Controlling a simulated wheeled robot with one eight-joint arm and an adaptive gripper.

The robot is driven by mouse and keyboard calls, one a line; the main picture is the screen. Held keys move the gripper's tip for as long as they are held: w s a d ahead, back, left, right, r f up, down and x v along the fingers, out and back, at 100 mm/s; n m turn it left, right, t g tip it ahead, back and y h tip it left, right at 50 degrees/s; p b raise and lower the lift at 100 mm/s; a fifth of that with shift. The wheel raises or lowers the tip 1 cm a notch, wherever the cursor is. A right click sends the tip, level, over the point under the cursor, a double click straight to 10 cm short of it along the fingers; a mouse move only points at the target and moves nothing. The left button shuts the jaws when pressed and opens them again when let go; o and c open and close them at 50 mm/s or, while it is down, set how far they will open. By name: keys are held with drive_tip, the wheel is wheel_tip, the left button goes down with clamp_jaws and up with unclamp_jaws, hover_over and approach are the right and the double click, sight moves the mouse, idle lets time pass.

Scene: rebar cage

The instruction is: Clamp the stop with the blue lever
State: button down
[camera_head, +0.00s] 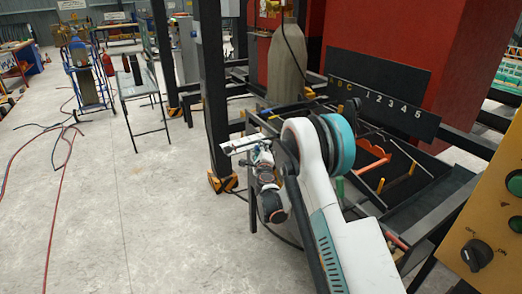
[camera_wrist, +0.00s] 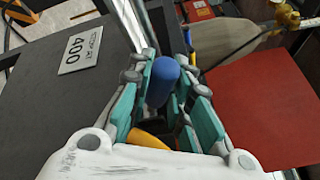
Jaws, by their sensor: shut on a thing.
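The blue lever (camera_wrist: 161,84) is in the middle of the wrist view, its rounded end between the two teal-padded fingers of my gripper (camera_wrist: 166,72). My gripper is shut on the lever. The stop that the lever belongs to is mostly hidden behind the lever and fingers. A white plate (camera_wrist: 80,48) marked 400 lies on a dark surface to the left. In the head view my own arm covers much of the work area, and I cannot make out the lever there.
A yellow-orange part (camera_wrist: 148,139) shows below the lever and a red panel (camera_wrist: 272,108) is close on the right. In the head view, a black board (camera_head: 385,105) numbered 1 to 5 stands behind dark trays. A yellow control box (camera_head: 488,215) is at right.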

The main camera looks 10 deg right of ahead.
drive_tip(key=shift+d+r+m, duration=0.1)
drive_tip(key=shift+d+m, duration=0.05)
drive_tip(key=shift+m, duration=0.25)
drive_tip(key=c, duration=1.5)
unclamp_jaws()
drive_tip(key=shift+o, duration=0.2)
drive_tip(key=s+a, duration=0.2)
drive_tip(key=s, duration=0.9)
drive_tip(key=shift+s+r, duration=0.3)
drive_tip(key=shift+s, duration=0.1)
